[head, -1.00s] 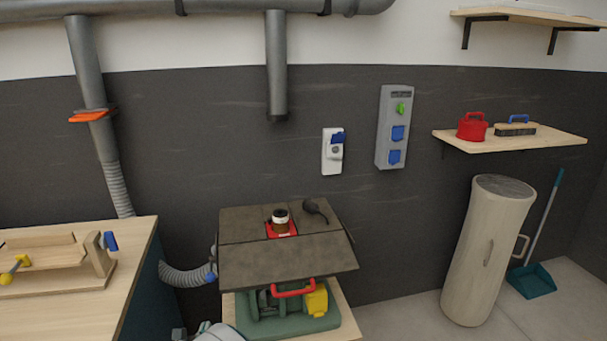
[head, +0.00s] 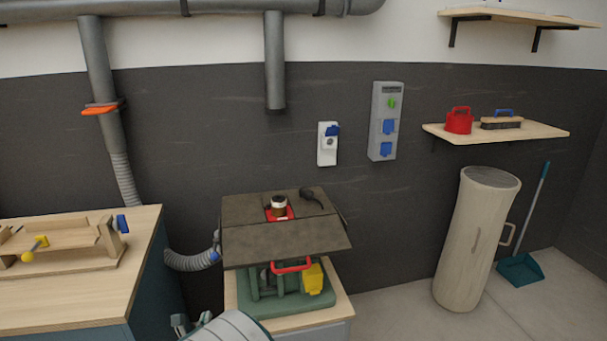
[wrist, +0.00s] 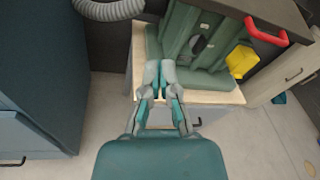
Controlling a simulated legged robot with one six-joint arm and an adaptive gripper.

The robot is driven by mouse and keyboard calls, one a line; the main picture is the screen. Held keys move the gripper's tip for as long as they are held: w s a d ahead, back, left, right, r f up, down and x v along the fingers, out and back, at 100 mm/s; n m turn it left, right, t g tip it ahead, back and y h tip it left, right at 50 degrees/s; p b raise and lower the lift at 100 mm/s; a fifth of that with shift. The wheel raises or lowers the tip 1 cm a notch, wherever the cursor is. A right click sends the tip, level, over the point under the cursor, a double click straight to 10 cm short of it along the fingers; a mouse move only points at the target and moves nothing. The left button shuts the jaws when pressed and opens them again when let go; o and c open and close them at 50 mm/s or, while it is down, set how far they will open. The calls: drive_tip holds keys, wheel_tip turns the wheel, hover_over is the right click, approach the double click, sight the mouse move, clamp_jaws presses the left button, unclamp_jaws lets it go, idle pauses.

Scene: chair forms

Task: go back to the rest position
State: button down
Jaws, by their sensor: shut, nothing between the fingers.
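My gripper (wrist: 159,75) shows in the wrist view, its two teal and grey fingers together with nothing between them. Its tips appear in front of the wooden top of a small cabinet (wrist: 218,97). On that top stands a green machine (wrist: 188,40) with a red handle (wrist: 265,30) and a yellow block (wrist: 241,61). In the head view, only part of my arm shows at the bottom edge, and the fingers cannot be made out clearly.
A workbench (head: 100,290) with a wooden jig stands at the left. A grey hose (head: 190,262) runs between it and the green machine (head: 262,303). A tall pale bin (head: 475,240) and a teal dustpan (head: 520,270) stand at the right. Floor (head: 390,310) is clear between.

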drive_tip(key=w+d+r+n+g+y, duration=0.25)
drive_tip(key=d+r+n, duration=0.45)
drive_tip(key=r, duration=0.5)
drive_tip(key=s+d+r+n+g, duration=0.3)
drive_tip(key=s+d+r+n, duration=0.2)
drive_tip(key=d+r+n, duration=0.6)
drive_tip(key=s+d+n+g+h, duration=0.3)
drive_tip(key=s+d+n, duration=1)
drive_tip(key=s+d, duration=0.9)
drive_tip(key=s+f+g, duration=0.1)
drive_tip(key=s+g, duration=0.1)
drive_tip(key=s, duration=0.2)
drive_tip(key=shift+h, duration=0.35)
